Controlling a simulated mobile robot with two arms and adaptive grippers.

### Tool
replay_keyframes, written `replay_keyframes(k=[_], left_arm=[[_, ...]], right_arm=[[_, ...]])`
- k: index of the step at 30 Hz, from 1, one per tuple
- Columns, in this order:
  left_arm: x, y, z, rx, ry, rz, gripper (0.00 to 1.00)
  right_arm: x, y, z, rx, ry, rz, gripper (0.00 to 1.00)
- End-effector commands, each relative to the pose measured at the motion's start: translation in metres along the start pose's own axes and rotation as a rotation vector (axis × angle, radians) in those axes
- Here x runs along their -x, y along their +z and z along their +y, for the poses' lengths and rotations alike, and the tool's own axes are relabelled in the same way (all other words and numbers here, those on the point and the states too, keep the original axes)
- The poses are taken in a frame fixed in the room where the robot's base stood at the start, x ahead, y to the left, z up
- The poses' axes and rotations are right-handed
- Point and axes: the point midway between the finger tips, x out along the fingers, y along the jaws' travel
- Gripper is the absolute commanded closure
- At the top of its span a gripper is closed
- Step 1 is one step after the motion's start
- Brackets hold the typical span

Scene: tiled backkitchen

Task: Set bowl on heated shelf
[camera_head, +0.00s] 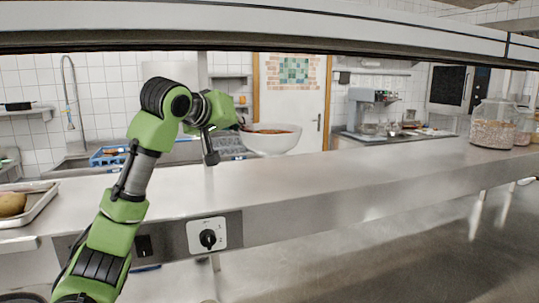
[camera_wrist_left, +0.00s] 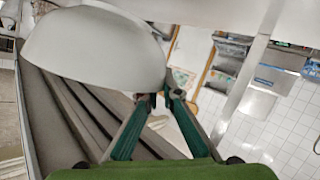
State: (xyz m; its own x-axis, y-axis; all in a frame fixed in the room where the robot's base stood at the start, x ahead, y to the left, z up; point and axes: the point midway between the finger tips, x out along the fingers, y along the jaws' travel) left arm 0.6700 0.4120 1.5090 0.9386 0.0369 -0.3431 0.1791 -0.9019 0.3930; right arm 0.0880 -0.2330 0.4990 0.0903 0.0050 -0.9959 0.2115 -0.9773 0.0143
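A white bowl (camera_head: 270,140) with reddish-brown contents is at the far side of the long steel shelf (camera_head: 330,180), upright in the head view. My left gripper (camera_head: 238,126) is at the bowl's left side, its fingers closed on the rim. In the left wrist view the bowl (camera_wrist_left: 95,45) fills the upper left, and the left fingertips (camera_wrist_left: 160,98) meet at its edge. The head view does not show clearly whether the bowl's base touches the shelf. My right gripper is in neither view.
A control knob (camera_head: 208,238) is on the shelf's front face. A tray (camera_head: 30,205) with a potato-like item lies at the left end. Glass jars (camera_head: 494,124) stand at the right end. A steel beam (camera_head: 270,30) runs overhead. The shelf's middle is clear.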

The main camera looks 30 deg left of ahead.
Motion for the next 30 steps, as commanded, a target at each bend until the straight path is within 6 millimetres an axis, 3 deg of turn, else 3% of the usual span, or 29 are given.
replay_keyframes(k=[1,5,12,22,30], left_arm=[[-0.011,-0.005,0.002,0.004,0.001,-0.001,1.00],[-0.044,-0.004,0.001,0.004,0.000,-0.001,1.00],[-0.088,0.020,-0.011,0.002,0.003,0.003,1.00],[-0.115,0.035,-0.018,0.002,0.003,0.002,1.00],[-0.122,0.057,-0.029,0.002,0.004,0.005,1.00]], right_arm=[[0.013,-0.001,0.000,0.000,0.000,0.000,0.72],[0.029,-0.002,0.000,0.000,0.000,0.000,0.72],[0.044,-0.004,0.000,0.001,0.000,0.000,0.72],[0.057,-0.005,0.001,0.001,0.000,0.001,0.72],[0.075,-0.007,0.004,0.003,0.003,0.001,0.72]])
